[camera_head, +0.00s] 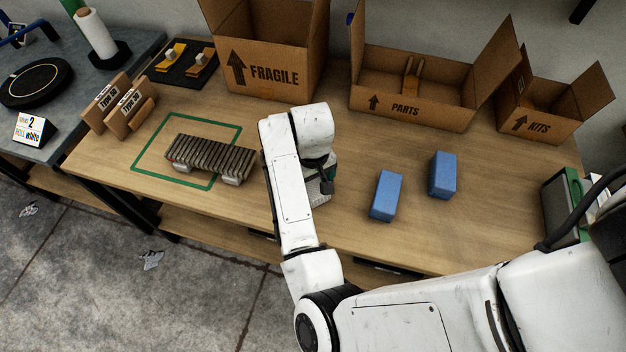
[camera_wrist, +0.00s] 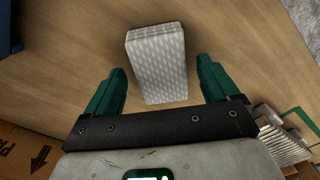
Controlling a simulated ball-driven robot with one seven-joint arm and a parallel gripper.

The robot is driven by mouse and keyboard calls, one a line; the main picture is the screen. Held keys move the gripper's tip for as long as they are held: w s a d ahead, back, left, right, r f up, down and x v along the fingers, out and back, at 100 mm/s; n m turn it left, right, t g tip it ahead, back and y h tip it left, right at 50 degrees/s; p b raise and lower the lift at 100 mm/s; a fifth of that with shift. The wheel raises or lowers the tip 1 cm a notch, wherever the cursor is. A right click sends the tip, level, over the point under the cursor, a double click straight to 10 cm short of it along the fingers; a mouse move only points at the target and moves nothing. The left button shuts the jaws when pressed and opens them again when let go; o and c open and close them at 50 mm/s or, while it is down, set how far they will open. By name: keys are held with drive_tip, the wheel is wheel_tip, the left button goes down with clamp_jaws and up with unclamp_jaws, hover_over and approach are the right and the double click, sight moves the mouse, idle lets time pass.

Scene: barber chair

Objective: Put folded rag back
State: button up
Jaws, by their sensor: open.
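The folded rag (camera_wrist: 156,62), a pale grey patterned block, lies on the wooden table in the wrist view. My gripper (camera_wrist: 160,92) is over it, with its green fingers open, one on each side of the rag's near end. In the head view my white arm hides most of the rag; a small patterned part (camera_head: 318,192) shows beside my wrist. My gripper's fingers are mostly hidden there.
Two blue blocks (camera_head: 386,195) (camera_head: 442,175) stand to the right. Cardboard boxes marked FRAGILE (camera_head: 272,78), PARTS (camera_head: 418,108) and KITS (camera_head: 540,124) line the back. Bare table lies between.

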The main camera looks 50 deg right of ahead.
wheel_tip(320, 180, up, 12)
drive_tip(key=p, duration=0.2)
drive_tip(key=s+d+r+t+h, duration=0.1)
drive_tip(key=s+d+r+h, duration=0.15)
drive_tip(key=d, duration=0.45)
drive_tip(key=s+a+f+n, duration=0.1)
drive_tip(key=s+a+f, duration=0.2)
drive_tip(key=s+a, duration=0.1)
drive_tip(key=s+a+f+n+y, duration=0.1)
drive_tip(key=s+a+f, duration=0.3)
drive_tip(key=s+a, duration=0.1)
drive_tip(key=s+a+f+n+y, duration=0.1)
drive_tip(key=s+a+f+n, duration=0.1)
drive_tip(key=s+a+f, duration=0.2)
drive_tip(key=shift+s+a+f, duration=0.1)
drive_tip(key=shift+s+a, duration=0.05)
drive_tip(key=shift+s, duration=0.35)
drive_tip(key=shift+s+a+f, duration=0.1)
drive_tip(key=shift+s+a, duration=0.05)
drive_tip(key=shift+s, duration=0.35)
